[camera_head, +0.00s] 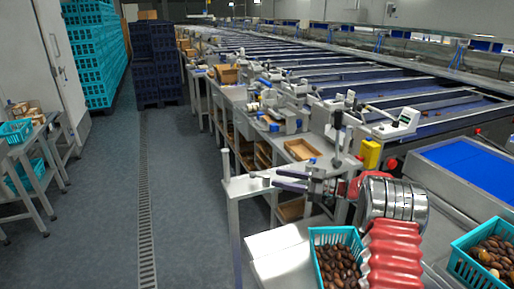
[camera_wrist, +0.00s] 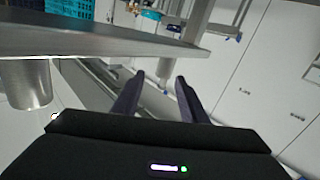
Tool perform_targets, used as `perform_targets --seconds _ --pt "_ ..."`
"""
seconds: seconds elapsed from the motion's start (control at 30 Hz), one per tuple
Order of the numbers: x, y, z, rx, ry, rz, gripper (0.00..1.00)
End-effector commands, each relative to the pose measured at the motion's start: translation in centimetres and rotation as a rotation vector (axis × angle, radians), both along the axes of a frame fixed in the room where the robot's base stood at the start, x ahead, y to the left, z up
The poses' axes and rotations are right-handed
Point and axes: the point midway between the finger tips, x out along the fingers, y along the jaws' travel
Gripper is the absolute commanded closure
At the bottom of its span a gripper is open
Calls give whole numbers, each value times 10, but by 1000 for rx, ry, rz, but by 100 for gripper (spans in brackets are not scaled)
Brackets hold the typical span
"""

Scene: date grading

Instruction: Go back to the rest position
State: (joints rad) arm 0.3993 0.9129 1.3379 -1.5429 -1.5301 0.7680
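My gripper (camera_head: 278,179) shows in the head view at the end of my arm, with its dark fingers pointing left over the near end of the metal bench. In the wrist view my gripper (camera_wrist: 160,76) has its two dark fingers apart, with nothing between them. The wrist view is tilted. A metal edge (camera_wrist: 100,48) crosses it at upper left, and white panels (camera_wrist: 235,70) fill its right side. I cannot tell whether the fingers touch the bench.
A teal basket of brown dates (camera_head: 318,234) stands below my arm. Another teal basket (camera_head: 460,262) stands at lower right. A blue belt (camera_head: 470,165) lies at right. A yellow box (camera_head: 370,153) sits behind my arm. The grey aisle floor (camera_head: 190,200) at left is clear.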

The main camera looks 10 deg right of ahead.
Motion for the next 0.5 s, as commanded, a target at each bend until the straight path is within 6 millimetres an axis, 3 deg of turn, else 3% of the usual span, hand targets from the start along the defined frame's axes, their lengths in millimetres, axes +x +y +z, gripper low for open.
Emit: perform_targets --seconds 0.5 --pt "42 1 97 -104 -103 -349 61"
